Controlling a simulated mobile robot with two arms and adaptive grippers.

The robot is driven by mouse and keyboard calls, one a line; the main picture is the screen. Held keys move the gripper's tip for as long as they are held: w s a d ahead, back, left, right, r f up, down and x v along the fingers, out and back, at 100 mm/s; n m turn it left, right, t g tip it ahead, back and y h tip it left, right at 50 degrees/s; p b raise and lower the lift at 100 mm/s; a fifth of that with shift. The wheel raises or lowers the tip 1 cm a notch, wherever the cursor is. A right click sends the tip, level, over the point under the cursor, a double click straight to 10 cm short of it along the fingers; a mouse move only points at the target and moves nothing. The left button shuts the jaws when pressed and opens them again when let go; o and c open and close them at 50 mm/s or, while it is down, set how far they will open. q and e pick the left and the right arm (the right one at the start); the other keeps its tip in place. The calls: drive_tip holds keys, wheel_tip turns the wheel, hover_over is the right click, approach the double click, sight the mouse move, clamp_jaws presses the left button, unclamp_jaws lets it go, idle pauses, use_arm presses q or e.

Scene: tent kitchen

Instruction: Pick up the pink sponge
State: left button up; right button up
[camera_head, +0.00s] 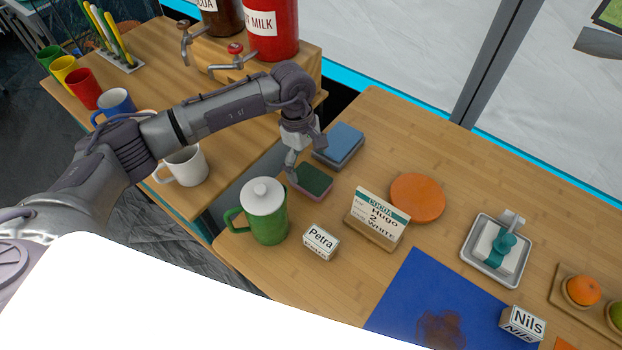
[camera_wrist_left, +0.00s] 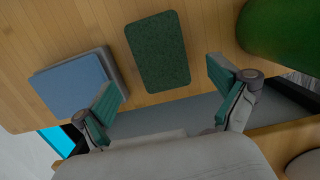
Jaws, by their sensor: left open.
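The sponge (camera_head: 314,181) lies flat on the wooden table, with a dark green top and a pinkish lower edge. Its dark green top also shows in the left wrist view (camera_wrist_left: 158,52), upper middle. My left gripper (camera_head: 305,160) is just above and beside the sponge, pointing down. In the left wrist view my left gripper (camera_wrist_left: 165,90) has its two green-padded fingers wide apart. The sponge lies beyond the gap between them, and nothing is held. My right gripper is not in view.
Blue stacked cloths or sponges (camera_head: 338,146) lie close behind the sponge. A green mug with a white lid (camera_head: 264,210) stands close in front. A "Petra" block (camera_head: 320,242), a cocoa sign (camera_head: 378,218) and an orange disc (camera_head: 417,197) are to the right. A gap separates the two tables.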

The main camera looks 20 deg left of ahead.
sight(311, 178)
use_arm(q)
drive_tip(key=f, duration=0.2)
drive_tip(key=d+f+p, duration=0.1)
drive_tip(key=f, duration=0.1)
drive_tip(key=shift+s+d+f, duration=0.1)
drive_tip(key=shift+s, duration=0.25)
drive_tip(key=shift+f, duration=0.45)
drive_tip(key=c, duration=0.8)
